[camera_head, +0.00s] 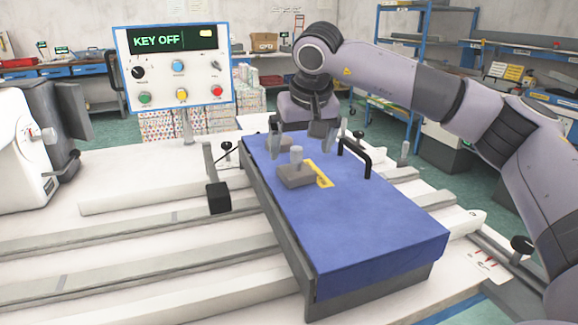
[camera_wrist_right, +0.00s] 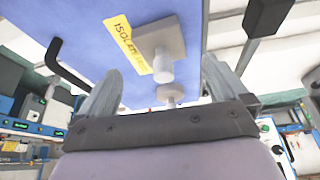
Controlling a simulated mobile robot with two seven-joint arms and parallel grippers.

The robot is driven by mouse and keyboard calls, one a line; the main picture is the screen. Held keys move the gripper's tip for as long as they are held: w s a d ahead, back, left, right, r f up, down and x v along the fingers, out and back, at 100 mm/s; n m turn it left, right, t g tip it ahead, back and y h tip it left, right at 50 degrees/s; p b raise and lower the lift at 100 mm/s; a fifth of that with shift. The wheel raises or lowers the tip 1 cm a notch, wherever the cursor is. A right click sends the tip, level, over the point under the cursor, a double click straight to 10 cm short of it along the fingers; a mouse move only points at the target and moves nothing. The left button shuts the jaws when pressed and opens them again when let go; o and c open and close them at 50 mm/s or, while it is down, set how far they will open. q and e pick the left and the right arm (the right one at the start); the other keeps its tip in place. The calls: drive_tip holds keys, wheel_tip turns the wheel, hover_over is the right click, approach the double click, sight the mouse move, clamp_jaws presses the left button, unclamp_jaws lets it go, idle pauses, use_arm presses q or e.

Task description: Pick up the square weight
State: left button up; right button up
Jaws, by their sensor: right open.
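The square weight (camera_head: 297,178) is a grey-brown block with a pale round knob on top. It sits on the blue-topped platform (camera_head: 370,225), beside a yellow label strip, and also shows in the right wrist view (camera_wrist_right: 172,35). My right gripper (camera_head: 300,140) is above the platform's far part, behind the weight, with its fingers apart. In the wrist view the gripper (camera_wrist_right: 165,98) has nothing gripped, and the weight lies beyond its fingertips. My left gripper is not in view.
A black handle (camera_head: 357,158) stands at the platform's right edge. A black clamp block (camera_head: 218,198) is at its left. A control panel reading KEY OFF (camera_head: 175,68) stands behind on the left. The platform's near part is clear.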

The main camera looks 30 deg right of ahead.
sight(294, 160)
drive_tip(key=x, duration=0.3)
drive_tip(key=w+x, duration=0.1)
drive_tip(key=x, duration=0.2)
drive_tip(key=shift+r, duration=0.1)
drive_tip(key=shift+c, duration=0.3)
drive_tip(key=c, duration=1.7)
drive_tip(key=shift+r, duration=0.1)
